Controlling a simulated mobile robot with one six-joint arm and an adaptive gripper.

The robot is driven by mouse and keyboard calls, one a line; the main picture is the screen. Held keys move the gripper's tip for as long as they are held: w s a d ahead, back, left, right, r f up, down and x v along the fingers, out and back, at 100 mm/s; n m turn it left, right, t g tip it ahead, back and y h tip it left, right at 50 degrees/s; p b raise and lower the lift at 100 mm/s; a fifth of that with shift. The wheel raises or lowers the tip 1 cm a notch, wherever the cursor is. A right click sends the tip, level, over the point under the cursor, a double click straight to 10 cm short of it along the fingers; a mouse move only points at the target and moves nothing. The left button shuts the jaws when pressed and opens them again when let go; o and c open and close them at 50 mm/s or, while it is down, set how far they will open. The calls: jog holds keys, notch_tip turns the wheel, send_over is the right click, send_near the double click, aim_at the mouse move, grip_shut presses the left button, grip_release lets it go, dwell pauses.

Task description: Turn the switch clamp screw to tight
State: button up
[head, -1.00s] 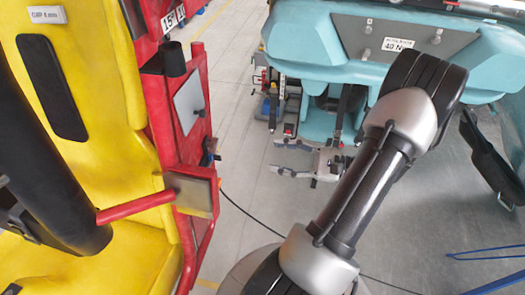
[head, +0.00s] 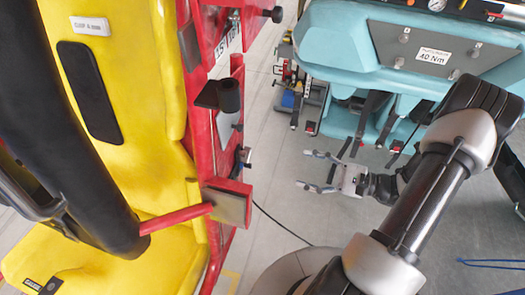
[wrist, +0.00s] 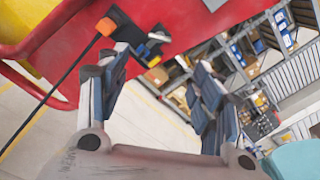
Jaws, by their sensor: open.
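A small blue and black switch unit (head: 242,158) is fixed to the edge of the red frame (head: 226,130) in the head view. It also shows in the wrist view as a small cluster of black, blue and orange parts (wrist: 150,48) against the red panel. I cannot make out the clamp screw itself or how tight it sits. My gripper (head: 304,170) is open and empty, to the right of the switch unit, with its fingers towards the red frame. In the wrist view, the switch unit lies beyond the gap between the open fingers (wrist: 158,68), nearer the left one.
A yellow seat (head: 130,160) with a black restraint and a red bar (head: 178,218) fills the left. A teal cart (head: 350,60) with a 40 Nm label stands behind my arm. A black cable (head: 275,222) runs over the floor. Shelving (wrist: 250,60) stands farther off.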

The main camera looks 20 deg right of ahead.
aim_at(244, 154)
jog(key=x, duration=1.6)
jog(key=shift+p, duration=0.4)
jog(key=shift+c, duration=0.4)
grip_shut()
